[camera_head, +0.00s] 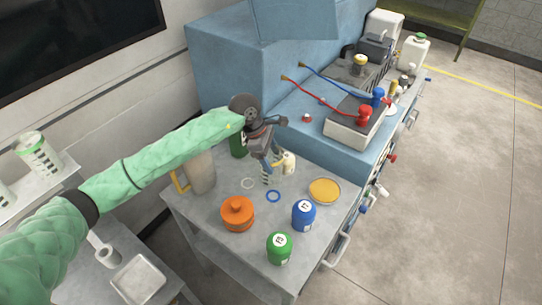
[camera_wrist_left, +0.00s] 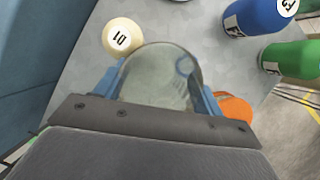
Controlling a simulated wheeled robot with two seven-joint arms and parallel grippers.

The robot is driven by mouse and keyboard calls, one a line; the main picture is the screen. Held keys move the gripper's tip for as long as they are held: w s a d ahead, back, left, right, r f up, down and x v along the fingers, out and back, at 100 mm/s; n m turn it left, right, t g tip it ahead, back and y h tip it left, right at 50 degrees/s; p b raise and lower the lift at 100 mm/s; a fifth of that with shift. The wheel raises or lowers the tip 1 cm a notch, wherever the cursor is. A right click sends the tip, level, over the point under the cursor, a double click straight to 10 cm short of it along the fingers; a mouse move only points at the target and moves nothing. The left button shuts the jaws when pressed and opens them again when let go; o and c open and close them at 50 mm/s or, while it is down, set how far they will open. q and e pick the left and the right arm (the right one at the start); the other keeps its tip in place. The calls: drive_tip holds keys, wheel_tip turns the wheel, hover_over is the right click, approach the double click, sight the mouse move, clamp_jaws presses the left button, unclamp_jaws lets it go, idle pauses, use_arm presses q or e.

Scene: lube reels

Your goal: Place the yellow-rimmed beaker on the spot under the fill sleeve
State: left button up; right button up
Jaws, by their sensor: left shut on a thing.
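My left gripper (camera_head: 268,176) is over the grey bench top, near its back edge. In the left wrist view its blue fingers (camera_wrist_left: 160,88) are shut on a clear glass beaker (camera_wrist_left: 158,72). The beaker is hard to make out in the head view. I cannot clearly tell its rim colour or whether its base touches the bench. A blue ring (camera_head: 273,196) and a pale ring (camera_head: 248,183) lie on the bench near the gripper. I cannot pick out the fill sleeve. My right gripper is not in view.
A cream bottle (camera_wrist_left: 122,37) stands close beside the beaker. An orange pot (camera_head: 237,213), blue bottle (camera_head: 303,215), green bottle (camera_head: 279,248) and yellow disc (camera_head: 324,190) are in front. A grey jug (camera_head: 200,174) stands left. The blue machine (camera_head: 235,65) rises behind.

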use_arm(q)
drive_tip(key=shift+f, duration=0.1)
idle(0.3)
drive_tip(key=o, duration=1.3)
drive_tip(key=shift+c, duration=0.2)
